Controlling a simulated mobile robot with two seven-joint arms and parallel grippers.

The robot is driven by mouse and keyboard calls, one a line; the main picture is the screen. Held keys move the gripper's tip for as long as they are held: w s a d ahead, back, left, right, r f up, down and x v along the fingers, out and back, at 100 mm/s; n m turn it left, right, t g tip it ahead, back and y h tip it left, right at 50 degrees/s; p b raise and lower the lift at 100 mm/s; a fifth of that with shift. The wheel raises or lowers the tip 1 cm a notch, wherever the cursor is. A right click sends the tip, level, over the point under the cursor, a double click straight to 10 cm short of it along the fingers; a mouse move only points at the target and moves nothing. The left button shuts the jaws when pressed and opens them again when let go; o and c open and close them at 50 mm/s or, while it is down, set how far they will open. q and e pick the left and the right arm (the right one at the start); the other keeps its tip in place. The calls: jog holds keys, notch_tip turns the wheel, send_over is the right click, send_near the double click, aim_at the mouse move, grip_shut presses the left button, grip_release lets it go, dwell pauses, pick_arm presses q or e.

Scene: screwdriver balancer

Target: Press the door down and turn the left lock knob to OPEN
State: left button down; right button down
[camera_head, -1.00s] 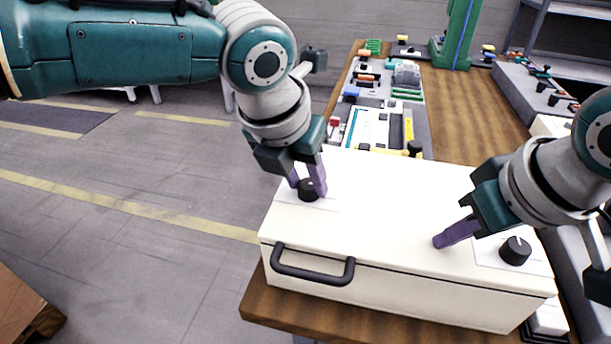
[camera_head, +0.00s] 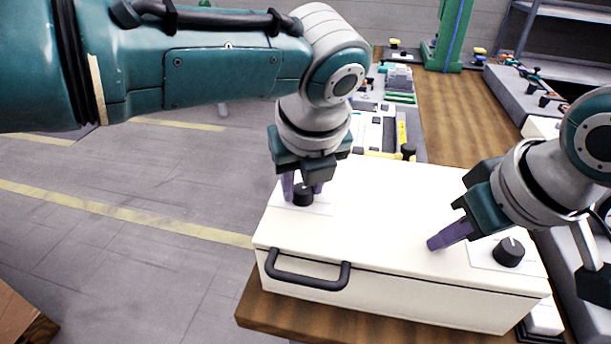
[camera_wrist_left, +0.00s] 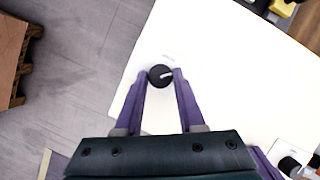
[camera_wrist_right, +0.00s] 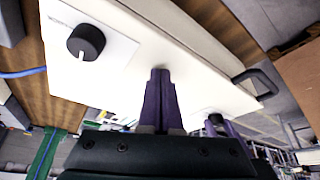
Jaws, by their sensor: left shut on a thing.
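A white box with a lid-like door (camera_head: 385,215) stands on the wooden table, with a dark handle (camera_head: 312,275) on its front. The left lock knob (camera_head: 303,196), round and black with a white mark, is on the door's left end. My left gripper (camera_head: 302,188) has its purple fingers around this knob; the left wrist view shows the knob (camera_wrist_left: 160,75) between the fingertips. The right knob (camera_head: 509,252) also shows in the right wrist view (camera_wrist_right: 86,41). My right gripper (camera_head: 433,244) is shut and empty, its fingertips on or just above the door, left of the right knob.
The wooden table (camera_head: 450,110) runs back behind the box, with a tray of small parts (camera_head: 375,130) and a green stand (camera_head: 450,35). Grey shelving is at the right. Open floor lies to the left.

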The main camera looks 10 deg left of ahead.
pick_arm(q)
jog(key=shift+d+n+y, duration=0.1)
jog(key=shift+n+y, duration=0.3)
jog(key=shift+n, duration=0.6)
jog(key=shift+w, duration=0.1)
jog(key=c, duration=0.5)
grip_release()
jog(key=shift+r, duration=0.15)
jog(key=v, duration=1.2)
jog(key=shift+w, duration=0.2)
jog(key=shift+c, duration=0.3)
